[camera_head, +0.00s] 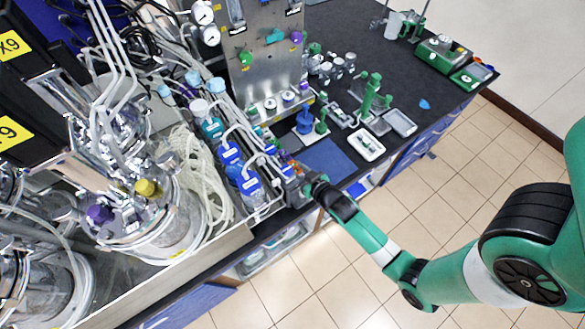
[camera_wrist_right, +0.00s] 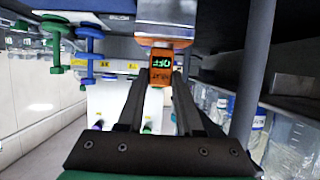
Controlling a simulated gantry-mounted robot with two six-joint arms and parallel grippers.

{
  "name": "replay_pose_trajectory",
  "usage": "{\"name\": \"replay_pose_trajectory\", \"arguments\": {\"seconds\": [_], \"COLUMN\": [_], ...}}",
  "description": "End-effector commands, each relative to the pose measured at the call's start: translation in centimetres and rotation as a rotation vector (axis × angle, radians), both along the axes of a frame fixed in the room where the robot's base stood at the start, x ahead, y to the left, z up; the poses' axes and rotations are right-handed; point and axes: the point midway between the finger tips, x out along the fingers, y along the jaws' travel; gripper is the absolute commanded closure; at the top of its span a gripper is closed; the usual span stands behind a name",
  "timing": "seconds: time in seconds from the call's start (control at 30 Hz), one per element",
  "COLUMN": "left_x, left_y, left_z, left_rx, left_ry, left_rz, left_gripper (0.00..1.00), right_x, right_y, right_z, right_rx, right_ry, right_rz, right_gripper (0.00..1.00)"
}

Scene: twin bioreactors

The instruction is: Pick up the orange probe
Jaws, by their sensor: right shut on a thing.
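The orange probe (camera_wrist_right: 161,70) is in the right wrist view, with a small dark display showing green characters. It is between the two dark fingers of my right gripper (camera_wrist_right: 159,82), which are shut on it. A grey metal block (camera_wrist_right: 165,18) is just above the probe, and I cannot tell whether they touch. In the head view my right gripper (camera_head: 298,190) is at the bench's front edge, beside the blue-labelled bottles. The probe is too small and covered to make out clearly there. My left gripper is not in view.
Bottles with blue labels (camera_head: 243,181) stand in a row left of my right gripper. A blue mat (camera_head: 327,160) and a white tray (camera_head: 367,145) lie on the dark bench (camera_head: 335,32) beyond it. Glass vessels (camera_head: 172,222) and tubing crowd the left. The tiled floor is clear.

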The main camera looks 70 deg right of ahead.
Motion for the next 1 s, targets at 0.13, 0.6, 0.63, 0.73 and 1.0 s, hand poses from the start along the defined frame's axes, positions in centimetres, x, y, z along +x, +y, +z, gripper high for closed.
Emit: {"name": "replay_pose_trajectory", "arguments": {"seconds": [0.13, 0.6, 0.63, 0.73, 1.0], "left_x": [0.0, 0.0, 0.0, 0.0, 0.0], "left_y": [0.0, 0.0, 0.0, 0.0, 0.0], "left_z": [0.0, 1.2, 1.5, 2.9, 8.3], "left_rx": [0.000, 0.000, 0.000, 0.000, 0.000], "left_ry": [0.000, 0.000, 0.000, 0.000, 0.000], "left_rz": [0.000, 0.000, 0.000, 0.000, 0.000], "left_gripper": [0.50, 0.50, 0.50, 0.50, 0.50], "right_x": [0.0, 0.1, 0.1, 0.2, 0.5], "right_y": [0.0, 0.1, 0.1, 0.1, 0.4], "right_z": [0.0, 1.3, 1.6, 3.1, 8.9], "right_rx": [0.000, -0.001, -0.001, -0.001, -0.001], "right_ry": [0.000, -0.001, -0.001, -0.001, -0.001], "right_rz": [0.000, 0.001, 0.002, 0.004, 0.012], "right_gripper": [1.00, 1.00, 1.00, 1.00, 1.00]}}
